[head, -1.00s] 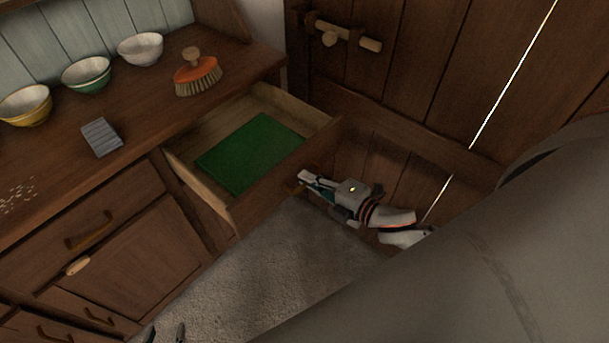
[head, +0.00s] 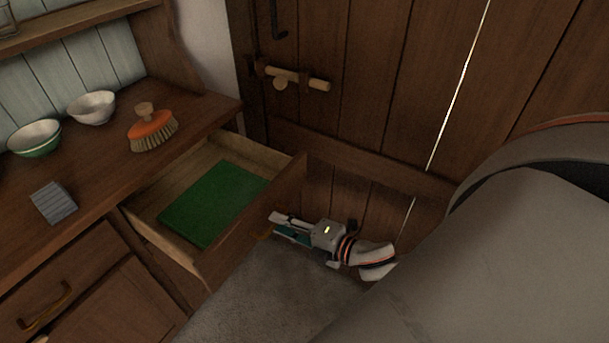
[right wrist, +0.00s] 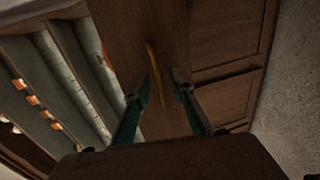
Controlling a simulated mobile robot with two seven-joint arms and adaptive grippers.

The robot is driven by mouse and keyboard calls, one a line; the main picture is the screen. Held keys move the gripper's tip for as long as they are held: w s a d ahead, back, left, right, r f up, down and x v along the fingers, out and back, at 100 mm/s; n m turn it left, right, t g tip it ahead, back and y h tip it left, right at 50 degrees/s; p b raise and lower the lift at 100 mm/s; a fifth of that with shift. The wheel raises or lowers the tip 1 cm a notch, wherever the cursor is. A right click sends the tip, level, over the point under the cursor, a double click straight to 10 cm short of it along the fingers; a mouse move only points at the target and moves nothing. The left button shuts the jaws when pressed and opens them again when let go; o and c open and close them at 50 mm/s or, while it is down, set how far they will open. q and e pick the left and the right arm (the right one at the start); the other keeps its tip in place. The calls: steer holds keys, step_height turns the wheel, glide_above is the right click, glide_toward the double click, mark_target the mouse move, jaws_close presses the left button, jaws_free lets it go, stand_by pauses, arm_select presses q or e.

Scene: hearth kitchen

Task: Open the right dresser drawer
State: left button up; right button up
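The right dresser drawer (head: 250,232) stands pulled well out of the dresser in the head view. A flat green panel or liner (head: 212,203) lies in it. Its curved brass-coloured handle (right wrist: 157,75) shows on the drawer front in the right wrist view. My right gripper (head: 276,224) is at this handle, in front of the drawer. In the right wrist view its two fingers (right wrist: 161,84) are apart, one on each side of the handle, with visible gaps. I cannot tell how deep the handle sits between them. My left gripper is not in view.
A wooden door (head: 380,80) with a latch stands close behind my right arm. Grey floor (head: 265,300) is clear below the drawer.

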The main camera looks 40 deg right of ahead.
steer(key=v, duration=1)
stand_by(0.3)
